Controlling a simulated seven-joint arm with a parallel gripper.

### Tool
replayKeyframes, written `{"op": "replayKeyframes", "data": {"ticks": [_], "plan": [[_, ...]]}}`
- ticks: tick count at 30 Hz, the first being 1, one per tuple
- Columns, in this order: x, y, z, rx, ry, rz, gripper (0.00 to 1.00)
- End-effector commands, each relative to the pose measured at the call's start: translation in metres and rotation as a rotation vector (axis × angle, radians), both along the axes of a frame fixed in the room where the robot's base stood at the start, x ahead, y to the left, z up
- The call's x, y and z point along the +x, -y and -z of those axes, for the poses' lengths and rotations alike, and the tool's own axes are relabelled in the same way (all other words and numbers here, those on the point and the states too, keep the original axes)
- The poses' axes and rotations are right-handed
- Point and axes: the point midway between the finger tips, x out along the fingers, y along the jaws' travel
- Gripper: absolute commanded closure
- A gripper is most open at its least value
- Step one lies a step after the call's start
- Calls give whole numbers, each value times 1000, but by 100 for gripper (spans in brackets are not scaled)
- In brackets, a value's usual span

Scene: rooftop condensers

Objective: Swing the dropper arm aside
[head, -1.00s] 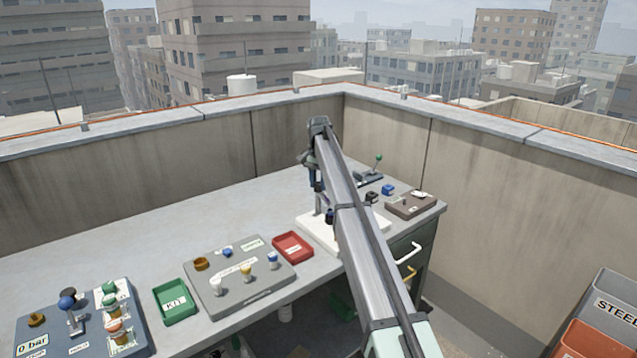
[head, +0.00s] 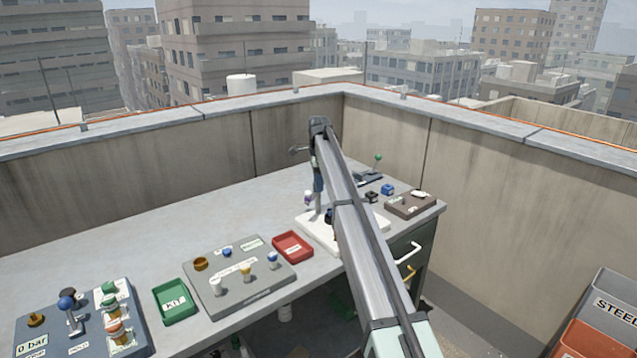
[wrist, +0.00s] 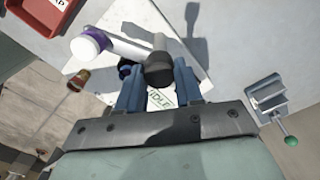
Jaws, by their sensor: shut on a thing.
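The dropper arm (wrist: 122,47) is a white bar with a purple-banded round head at its left end and a dark round hub at its right. It lies over a white base plate (wrist: 180,110) carrying a label that appears to read IDLE. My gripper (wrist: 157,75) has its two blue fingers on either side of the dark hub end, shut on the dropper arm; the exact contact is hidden. In the head view, my gripper (head: 318,188) is above the white base plate (head: 308,228), and the dropper arm's white and purple head (head: 308,198) sticks out to its left.
A clamp-like fixture with a green-knobbed lever (wrist: 270,97) stands right of the base plate. A red tray (head: 293,247) is left of it. A brown-and-red capped item (wrist: 78,80) shows near the bench edge. The bench behind is clear.

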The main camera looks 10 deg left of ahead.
Motion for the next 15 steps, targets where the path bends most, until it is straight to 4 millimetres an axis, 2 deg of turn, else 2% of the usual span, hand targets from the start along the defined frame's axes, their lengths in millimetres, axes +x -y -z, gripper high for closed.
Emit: {"op": "replayKeyframes", "data": {"ticks": [6, 15], "plan": [[-1, 0, 0, 1, 0, 188, 100], [-1, 1, 0, 1, 0, 378, 100]]}}
